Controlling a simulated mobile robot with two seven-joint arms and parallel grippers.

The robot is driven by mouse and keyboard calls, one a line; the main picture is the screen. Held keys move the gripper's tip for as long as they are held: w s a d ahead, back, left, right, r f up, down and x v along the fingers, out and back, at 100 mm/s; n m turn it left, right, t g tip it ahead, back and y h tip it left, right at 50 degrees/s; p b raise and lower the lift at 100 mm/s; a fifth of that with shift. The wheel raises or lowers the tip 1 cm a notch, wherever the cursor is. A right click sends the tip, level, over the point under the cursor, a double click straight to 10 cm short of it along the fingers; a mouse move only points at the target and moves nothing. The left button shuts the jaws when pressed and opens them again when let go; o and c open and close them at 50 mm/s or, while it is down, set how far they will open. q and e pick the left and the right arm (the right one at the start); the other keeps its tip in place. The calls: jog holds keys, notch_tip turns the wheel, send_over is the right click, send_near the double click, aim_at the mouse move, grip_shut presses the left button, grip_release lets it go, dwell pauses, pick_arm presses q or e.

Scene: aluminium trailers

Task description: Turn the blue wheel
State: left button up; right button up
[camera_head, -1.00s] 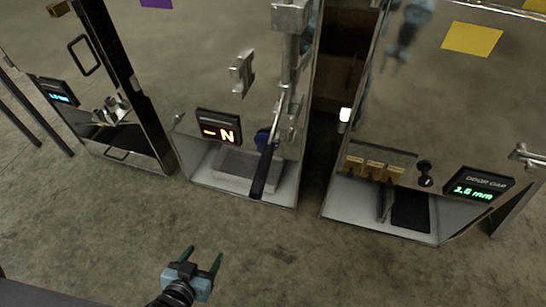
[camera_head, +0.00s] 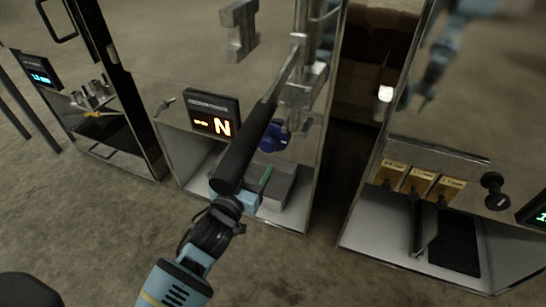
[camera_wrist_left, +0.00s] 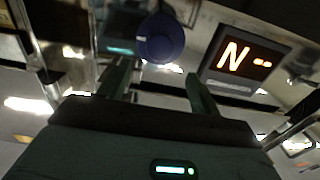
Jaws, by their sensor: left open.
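The blue wheel (camera_head: 274,137) is on the middle aluminium trailer, partly hidden behind a black lever handle in the head view. In the left wrist view the round blue wheel (camera_wrist_left: 161,38) shows ahead of the fingers, at the top middle. My left gripper (camera_head: 264,180) is below the wheel in the head view, partly covered by the lever handle. In the left wrist view its two fingers (camera_wrist_left: 159,84) stand apart with nothing between them, short of the wheel. My right gripper is not in view.
The black lever handle (camera_head: 246,146) slants down in front of the wheel, close over my left arm. A display (camera_head: 213,114) reading "N" is left of the wheel. A grey block (camera_head: 283,186) lies below. Another trailer with yellow tags (camera_head: 419,182) stands at right.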

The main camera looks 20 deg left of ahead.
aim_at(266, 146)
pick_arm(q)
jog(key=shift+w, duration=0.2)
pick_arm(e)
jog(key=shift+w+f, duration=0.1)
pick_arm(q)
jog(key=w+b, duration=0.1)
jog(key=w, duration=0.2)
jog(key=w+b, duration=0.1)
jog(key=w, duration=0.2)
jog(key=shift+w+d+f+b, duration=0.15)
jog(key=shift+w+f+b, duration=0.05)
jog(key=shift+w+b, duration=0.1)
jog(key=shift+w, duration=0.45)
jog(key=shift+w+r, duration=0.1)
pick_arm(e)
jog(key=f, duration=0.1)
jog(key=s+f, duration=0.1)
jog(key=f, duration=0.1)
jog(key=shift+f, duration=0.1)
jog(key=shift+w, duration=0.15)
pick_arm(q)
jog(key=shift+c, duration=0.4)
